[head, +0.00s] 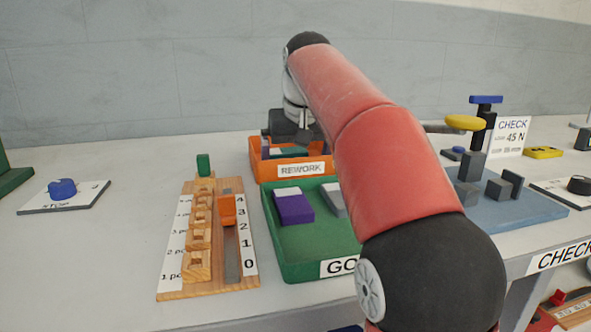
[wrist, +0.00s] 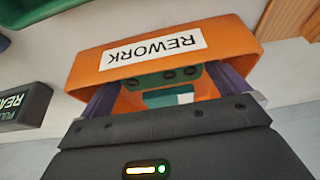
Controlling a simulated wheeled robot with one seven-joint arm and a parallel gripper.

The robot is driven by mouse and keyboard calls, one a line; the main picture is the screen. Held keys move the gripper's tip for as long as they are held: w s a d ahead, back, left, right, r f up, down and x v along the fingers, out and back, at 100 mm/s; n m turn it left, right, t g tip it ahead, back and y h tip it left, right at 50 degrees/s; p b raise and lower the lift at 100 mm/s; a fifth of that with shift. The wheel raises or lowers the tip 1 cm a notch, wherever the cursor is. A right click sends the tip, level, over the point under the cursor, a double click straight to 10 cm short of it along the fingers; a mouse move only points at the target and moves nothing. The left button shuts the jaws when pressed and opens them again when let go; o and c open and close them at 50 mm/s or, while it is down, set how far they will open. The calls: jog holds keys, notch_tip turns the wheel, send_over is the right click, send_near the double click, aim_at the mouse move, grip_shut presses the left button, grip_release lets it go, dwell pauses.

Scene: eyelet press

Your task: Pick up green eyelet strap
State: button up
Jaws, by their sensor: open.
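The green eyelet strap (head: 288,152) lies inside the orange REWORK bin (head: 299,169), just behind its labelled front wall. In the wrist view the green strap (wrist: 168,98) shows between my fingers, with dark round holes along a green face and a pale patch lower down. My gripper (head: 288,138) is over the bin with its fingers reaching down into it. In the wrist view my gripper (wrist: 166,86) is open, one finger on each side of the strap. I cannot tell whether either finger touches it. My wrist hides part of the bin.
The green tray (head: 308,242) in front holds a purple strap (head: 293,206) and a grey one (head: 333,198). A wooden counting board (head: 203,283) stands to its left, a blue fixture plate (head: 519,209) to the right. A blue stop button (head: 62,188) is at far left.

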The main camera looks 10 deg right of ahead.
jog(key=shift+c, duration=0.3)
jog(key=c, duration=0.6)
jog(key=shift+o, duration=0.2)
jog(key=shift+r, duration=0.1)
